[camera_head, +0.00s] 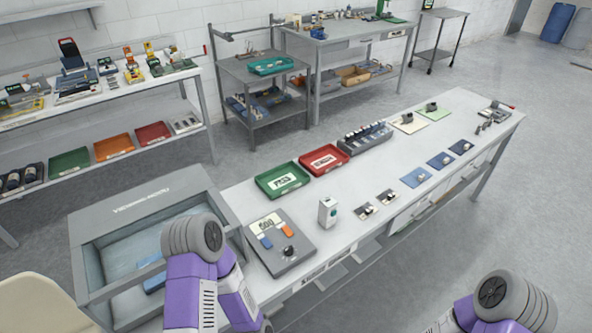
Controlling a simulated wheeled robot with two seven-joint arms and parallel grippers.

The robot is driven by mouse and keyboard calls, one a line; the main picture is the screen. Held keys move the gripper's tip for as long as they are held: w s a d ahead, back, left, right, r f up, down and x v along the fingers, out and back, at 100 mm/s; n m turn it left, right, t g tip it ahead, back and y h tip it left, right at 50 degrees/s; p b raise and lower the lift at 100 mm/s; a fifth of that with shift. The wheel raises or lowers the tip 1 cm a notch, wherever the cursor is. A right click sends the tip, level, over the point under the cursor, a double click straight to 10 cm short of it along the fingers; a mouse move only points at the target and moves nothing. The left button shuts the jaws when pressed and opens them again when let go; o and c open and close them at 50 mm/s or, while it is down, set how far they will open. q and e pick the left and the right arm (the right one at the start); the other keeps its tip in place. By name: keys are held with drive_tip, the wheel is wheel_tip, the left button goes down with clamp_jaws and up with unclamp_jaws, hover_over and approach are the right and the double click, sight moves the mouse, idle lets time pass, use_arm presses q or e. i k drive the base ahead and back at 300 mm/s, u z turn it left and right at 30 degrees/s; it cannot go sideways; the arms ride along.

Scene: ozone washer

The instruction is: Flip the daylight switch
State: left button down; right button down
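A grey control box (279,243) lies on the near left part of the long table. It has a pale display, a blue switch (265,241), an orange switch (286,230) and a black knob (290,251). A small white upright box (327,212) with a dark spot on its front stands just right of it. No daylight label is readable, so I cannot tell which part is the daylight switch. My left arm, purple and grey, shows at the lower left, in front of the basin and left of the control box. My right arm shows at the bottom right corner. Neither gripper's fingers show.
An open grey basin (92,226) adjoins the table's left end. A green tray (283,180) and a red tray (324,159) lie behind the control box. Small parts on dark and blue mats (416,178) lie to the right. Shelving (108,87) stands at the back left.

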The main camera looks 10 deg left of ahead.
sight(265, 242)
drive_tip(key=z, duration=1.55)
drive_tip(key=k, duration=0.7)
drive_tip(key=u, duration=0.95)
